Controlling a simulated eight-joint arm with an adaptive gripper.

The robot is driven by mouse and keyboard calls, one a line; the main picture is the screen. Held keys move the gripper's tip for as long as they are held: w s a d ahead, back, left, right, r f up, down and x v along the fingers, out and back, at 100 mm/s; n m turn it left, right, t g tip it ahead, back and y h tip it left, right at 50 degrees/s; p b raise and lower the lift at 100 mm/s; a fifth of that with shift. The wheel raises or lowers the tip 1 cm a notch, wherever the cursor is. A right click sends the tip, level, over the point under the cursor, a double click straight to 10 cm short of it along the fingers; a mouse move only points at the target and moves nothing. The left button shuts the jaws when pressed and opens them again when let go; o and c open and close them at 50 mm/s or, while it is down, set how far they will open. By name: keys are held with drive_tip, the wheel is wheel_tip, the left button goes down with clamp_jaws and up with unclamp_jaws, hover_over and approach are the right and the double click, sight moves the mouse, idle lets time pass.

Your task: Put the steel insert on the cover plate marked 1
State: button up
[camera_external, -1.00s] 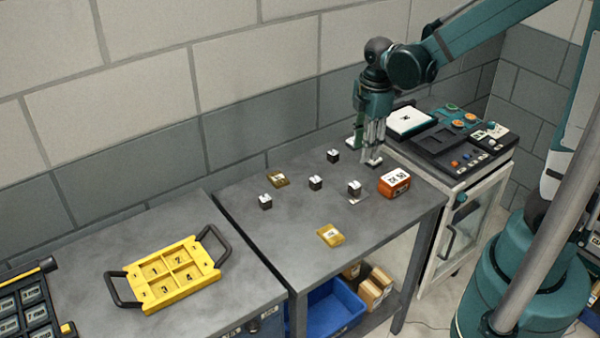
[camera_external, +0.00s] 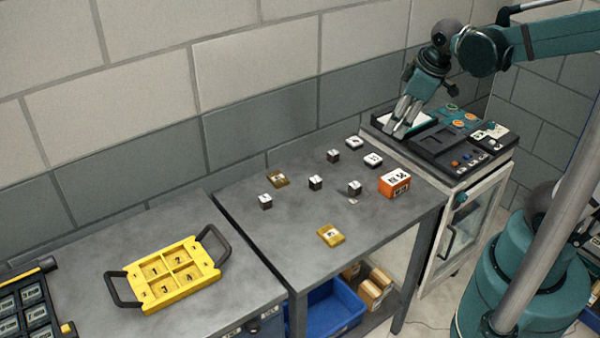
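Several small dark blocks with white tops stand on the middle table, such as one at the left (camera_external: 265,202) and one near the orange box (camera_external: 354,188). Two flatter white-topped pieces lie at the table's back right: one farther back (camera_external: 354,143), one nearer (camera_external: 373,160). Their marks are too small to read, so I cannot tell which piece is the steel insert or the cover plate marked 1. My gripper (camera_external: 396,131) points down over the left part of the dark machine, in front of a white panel (camera_external: 391,119) it partly hides. Its fingertips are too small to judge.
Two brass-coloured pieces (camera_external: 331,236) (camera_external: 278,180) and an orange box (camera_external: 394,183) also lie on the middle table. A yellow tray (camera_external: 168,277) with numbered compartments is on the left table. The dark machine (camera_external: 446,142) with buttons stands right of the middle table.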

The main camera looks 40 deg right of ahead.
drive_tip(key=s+d+r+m+t, duration=0.3)
drive_tip(key=s+r+m, duration=0.1)
drive_tip(key=s+m, duration=0.2)
drive_tip(key=shift+s+d+m, duration=0.2)
drive_tip(key=shift+s+m, duration=0.05)
drive_tip(key=shift+m, duration=0.35)
